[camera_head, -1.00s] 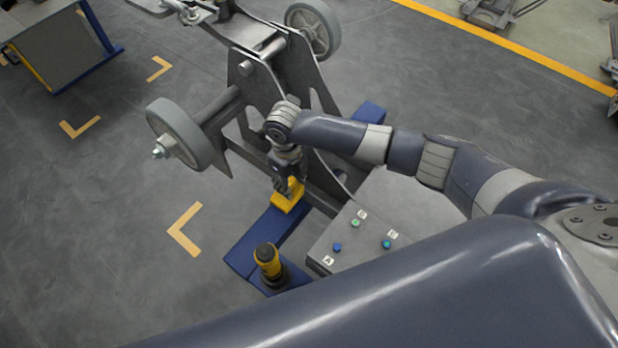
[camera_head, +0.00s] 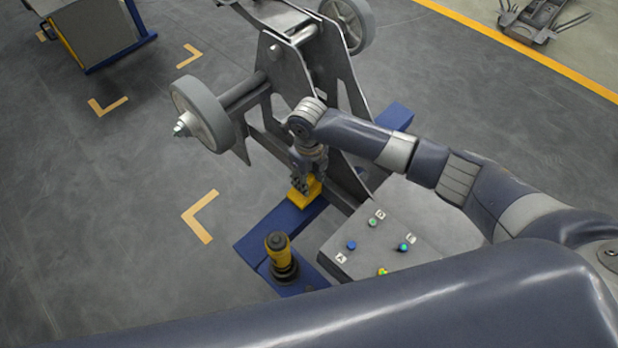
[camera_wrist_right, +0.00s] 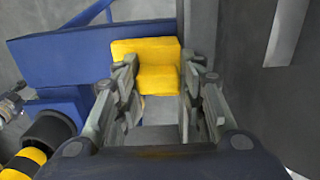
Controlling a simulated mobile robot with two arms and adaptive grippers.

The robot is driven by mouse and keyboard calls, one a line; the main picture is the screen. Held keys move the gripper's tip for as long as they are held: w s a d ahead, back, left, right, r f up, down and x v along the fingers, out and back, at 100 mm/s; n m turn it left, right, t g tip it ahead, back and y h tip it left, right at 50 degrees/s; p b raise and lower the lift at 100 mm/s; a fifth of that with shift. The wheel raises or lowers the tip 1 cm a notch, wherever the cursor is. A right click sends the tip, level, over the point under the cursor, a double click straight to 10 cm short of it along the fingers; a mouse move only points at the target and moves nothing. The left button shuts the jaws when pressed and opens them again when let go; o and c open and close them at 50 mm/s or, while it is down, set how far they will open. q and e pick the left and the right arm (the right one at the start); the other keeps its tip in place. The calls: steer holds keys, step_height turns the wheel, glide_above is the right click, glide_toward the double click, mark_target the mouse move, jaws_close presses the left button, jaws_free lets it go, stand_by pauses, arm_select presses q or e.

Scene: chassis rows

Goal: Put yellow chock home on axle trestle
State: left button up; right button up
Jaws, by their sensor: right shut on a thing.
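The yellow chock (camera_head: 304,194) is at the blue beam (camera_head: 262,228) of the axle trestle, close beside the grey metal frame plates. It also shows in the right wrist view (camera_wrist_right: 147,52), between the fingers and against the blue beam (camera_wrist_right: 70,58). My right gripper (camera_head: 303,182) is shut on the chock from above; in the right wrist view its two fingers (camera_wrist_right: 157,100) flank the chock's sides. I cannot tell whether the chock is fully seated. The gripper hides part of it. My left gripper is not in view.
A yellow and black post (camera_head: 279,252) stands at the beam's near end. A grey control box (camera_head: 375,240) with several buttons is to the right. A grey wheel (camera_head: 203,113) on an axle juts out at left. Open floor lies left of the beam.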

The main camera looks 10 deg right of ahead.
steer(key=shift+s+f+b, duration=0.2)
steer(key=shift+s+f, duration=0.1)
steer(key=shift+f, duration=0.2)
steer(key=shift+s+f+b, duration=0.15)
steer(key=shift+s+f, duration=0.15)
steer(key=shift+f, duration=0.2)
steer(key=o, duration=1.3)
steer(key=shift+w+f, duration=0.35)
steer(key=shift+w, duration=0.1)
steer(key=shift+a+r, duration=0.1)
steer(key=shift+r, duration=4.3)
